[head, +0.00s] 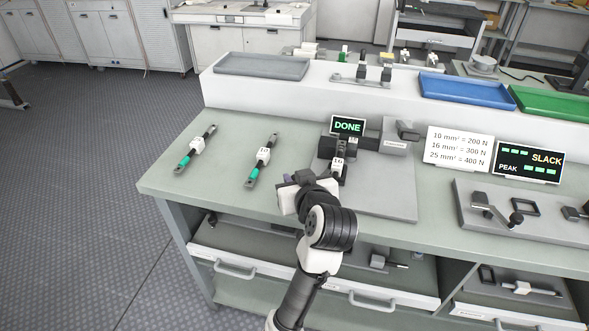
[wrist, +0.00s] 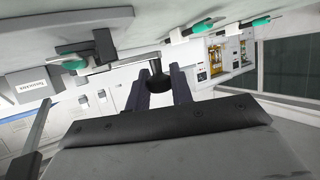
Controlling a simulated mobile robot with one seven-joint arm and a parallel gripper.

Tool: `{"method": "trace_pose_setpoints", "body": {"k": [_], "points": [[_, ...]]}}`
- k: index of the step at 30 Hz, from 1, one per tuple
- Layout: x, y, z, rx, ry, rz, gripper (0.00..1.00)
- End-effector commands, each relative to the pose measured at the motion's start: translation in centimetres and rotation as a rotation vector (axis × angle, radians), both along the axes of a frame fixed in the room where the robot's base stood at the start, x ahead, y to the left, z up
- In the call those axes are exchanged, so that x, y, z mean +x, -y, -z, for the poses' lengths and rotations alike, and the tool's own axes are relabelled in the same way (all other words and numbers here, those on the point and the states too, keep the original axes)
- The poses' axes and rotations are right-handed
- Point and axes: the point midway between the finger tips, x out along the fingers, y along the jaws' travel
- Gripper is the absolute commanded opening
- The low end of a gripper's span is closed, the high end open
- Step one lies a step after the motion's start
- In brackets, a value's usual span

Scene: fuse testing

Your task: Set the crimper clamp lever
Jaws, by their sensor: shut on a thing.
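The crimper (head: 330,146) stands on a grey base plate (head: 385,203) on the bench, with a screen (head: 348,126) reading "DONE" in green. A piece tagged 16 (head: 338,162) lies at the crimper, partly hidden by my arm. My gripper (head: 290,180) is at the front left of the crimper. In the wrist view its two dark fingers (wrist: 157,92) are on either side of a round black knob (wrist: 157,87), which looks like the clamp lever's end. In the head view the lever is mostly hidden by my gripper and wrist.
Two green-ended cables with white tags, a left one (head: 196,147) and a right one (head: 263,155), lie left of the crimper. A rating card (head: 459,148) and a "SLACK" screen (head: 528,162) stand at right. Grey (head: 262,66), blue (head: 466,89) and green (head: 548,103) trays sit on the raised shelf.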

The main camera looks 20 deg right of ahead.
Motion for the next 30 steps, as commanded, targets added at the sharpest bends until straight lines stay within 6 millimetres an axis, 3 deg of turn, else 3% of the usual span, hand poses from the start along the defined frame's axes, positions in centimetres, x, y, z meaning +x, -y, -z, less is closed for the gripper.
{"method": "trace_pose_setpoints", "body": {"k": [15,30], "points": [[-1.9,0.7,-0.3,0.004,0.000,-0.357,0.00],[-2.1,0.8,0.0,0.001,0.001,-0.438,0.00]]}}
